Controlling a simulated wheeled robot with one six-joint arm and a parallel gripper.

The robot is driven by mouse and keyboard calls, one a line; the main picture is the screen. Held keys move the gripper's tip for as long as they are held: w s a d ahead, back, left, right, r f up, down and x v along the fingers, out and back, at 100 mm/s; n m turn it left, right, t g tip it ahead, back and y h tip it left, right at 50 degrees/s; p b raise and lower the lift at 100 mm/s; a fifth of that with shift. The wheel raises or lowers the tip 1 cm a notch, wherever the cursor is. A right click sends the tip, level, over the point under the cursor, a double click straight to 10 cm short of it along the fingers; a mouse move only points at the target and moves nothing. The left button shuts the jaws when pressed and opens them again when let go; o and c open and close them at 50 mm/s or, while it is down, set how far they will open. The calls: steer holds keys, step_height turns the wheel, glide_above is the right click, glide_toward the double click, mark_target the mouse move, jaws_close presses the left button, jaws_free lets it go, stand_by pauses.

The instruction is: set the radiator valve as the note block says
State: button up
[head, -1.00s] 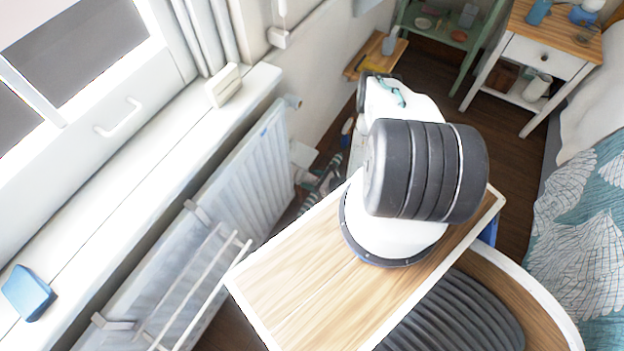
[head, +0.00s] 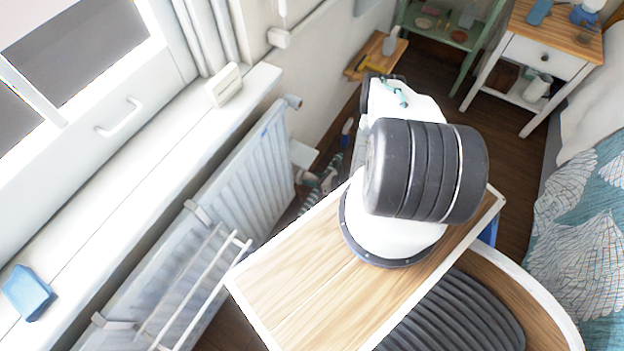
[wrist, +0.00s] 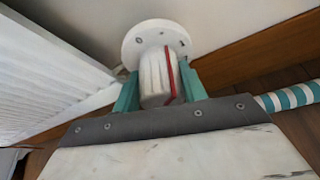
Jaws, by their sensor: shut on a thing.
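The radiator valve shows in the wrist view as a white ribbed knob (wrist: 156,78) with a red line along its right side. Behind it is a round white plate (wrist: 145,34) with small dark marks, too small to read. My gripper (wrist: 159,88) has its teal fingers on both sides of the knob and is shut on it. The white radiator (head: 235,185) stands under the window sill in the head view; the gripper cannot be made out there. A cream block (head: 225,86) stands on the sill; I cannot tell if it is the note block, and no writing is readable.
A blue object (head: 28,292) lies on the sill at left. A white rail rack (head: 197,285) hangs on the radiator. A teal-and-white striped thing (wrist: 292,97) lies right of my gripper. A white bedside table (head: 545,55) and the bed (head: 585,225) are at right.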

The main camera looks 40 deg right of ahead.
steer(key=shift+d+m+y, duration=0.1)
steer(key=shift+m+y, duration=0.7)
steer(key=shift+m, duration=0.5)
steer(key=o, duration=1)
